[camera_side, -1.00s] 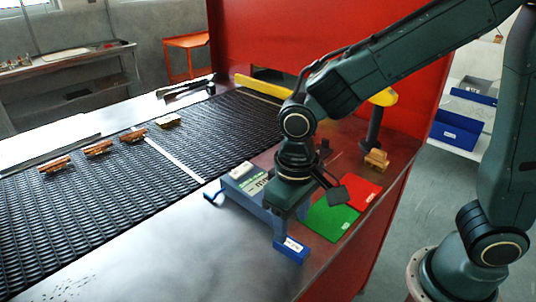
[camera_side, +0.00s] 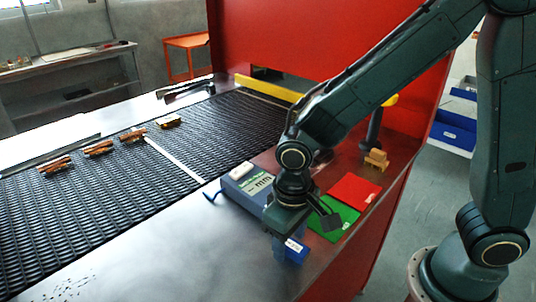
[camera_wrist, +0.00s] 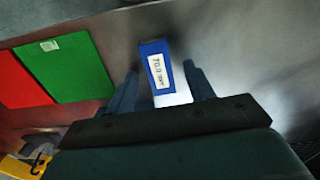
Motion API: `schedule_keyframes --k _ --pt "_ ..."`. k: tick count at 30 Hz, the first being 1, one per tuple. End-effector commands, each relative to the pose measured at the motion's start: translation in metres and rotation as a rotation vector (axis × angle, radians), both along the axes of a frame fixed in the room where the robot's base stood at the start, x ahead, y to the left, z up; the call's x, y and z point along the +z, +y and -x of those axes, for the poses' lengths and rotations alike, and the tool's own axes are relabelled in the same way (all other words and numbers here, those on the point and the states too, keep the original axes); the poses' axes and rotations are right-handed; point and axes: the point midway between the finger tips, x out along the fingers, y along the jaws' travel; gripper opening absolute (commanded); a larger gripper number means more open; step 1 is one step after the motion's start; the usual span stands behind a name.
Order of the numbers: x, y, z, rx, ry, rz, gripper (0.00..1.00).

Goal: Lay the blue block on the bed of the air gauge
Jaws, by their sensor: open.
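The blue block (camera_wrist: 157,70) carries a white label, which seems to read 70.0 mm, and lies between the open fingers of my gripper (camera_wrist: 162,80) in the wrist view. In the side view the block (camera_side: 296,250) rests on the metal table near its front edge, partly hidden by my gripper (camera_side: 286,240) just above it. I cannot tell whether the fingers touch it. The air gauge (camera_side: 250,182), a blue-grey unit with a display and a white piece on top, stands behind my gripper. Its bed cannot be made out clearly.
A green mat (camera_side: 332,220) and a red mat (camera_side: 355,188) lie to the right of my gripper. A tan stepped block (camera_side: 376,160) stands behind them. The black mesh belt (camera_side: 100,210) carries several brown pieces at left. Bare metal table lies in front.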

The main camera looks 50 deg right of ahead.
Motion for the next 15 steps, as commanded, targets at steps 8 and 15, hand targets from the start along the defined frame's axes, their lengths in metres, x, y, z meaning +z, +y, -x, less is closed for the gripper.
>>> schedule_keyframes --k 8,15 --pt "0.0003 0.0001 -0.0002 0.0 0.0 0.0 0.41" --pt "0.0004 0.0 -0.0001 0.0 0.0 0.0 0.0"
